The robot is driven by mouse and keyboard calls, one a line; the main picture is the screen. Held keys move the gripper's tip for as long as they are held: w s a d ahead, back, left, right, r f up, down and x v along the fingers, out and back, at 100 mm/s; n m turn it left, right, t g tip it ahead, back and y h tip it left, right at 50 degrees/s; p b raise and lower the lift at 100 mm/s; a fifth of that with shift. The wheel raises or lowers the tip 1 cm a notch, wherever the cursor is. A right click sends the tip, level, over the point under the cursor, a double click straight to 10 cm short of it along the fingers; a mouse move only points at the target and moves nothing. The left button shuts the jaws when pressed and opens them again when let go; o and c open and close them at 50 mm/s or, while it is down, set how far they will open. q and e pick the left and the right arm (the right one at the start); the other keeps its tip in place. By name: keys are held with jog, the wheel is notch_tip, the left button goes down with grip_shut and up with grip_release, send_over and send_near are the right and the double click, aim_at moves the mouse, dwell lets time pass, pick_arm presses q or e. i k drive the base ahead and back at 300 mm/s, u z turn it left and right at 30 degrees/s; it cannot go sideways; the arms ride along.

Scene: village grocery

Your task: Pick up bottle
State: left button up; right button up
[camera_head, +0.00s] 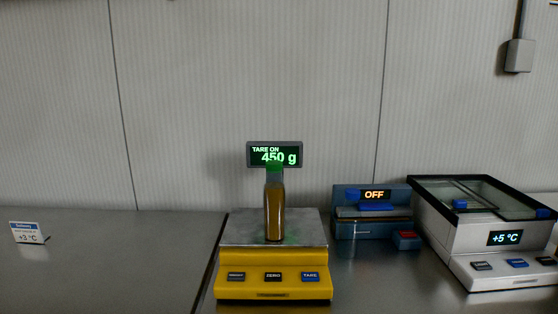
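A brown bottle (274,208) with a green cap stands upright on the metal plate of a yellow scale (273,289). The scale's raised display (286,160) reads "TARE ON" and "450 g", and the bottle's cap covers a little of its lower edge. Neither of my grippers shows in the head view. Nothing is touching the bottle except the scale plate under it.
A blue device (372,225) reading "OFF" stands right of the scale. Further right is a white glass-lidded box (495,262) showing "+5 °C". A small sign (28,233) stands at far left. The counter (120,265) between sign and scale is clear.

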aim_at(274, 189)
jog(key=u, duration=2.6)
jog(key=k, duration=0.95)
jog(key=z, duration=1.25)
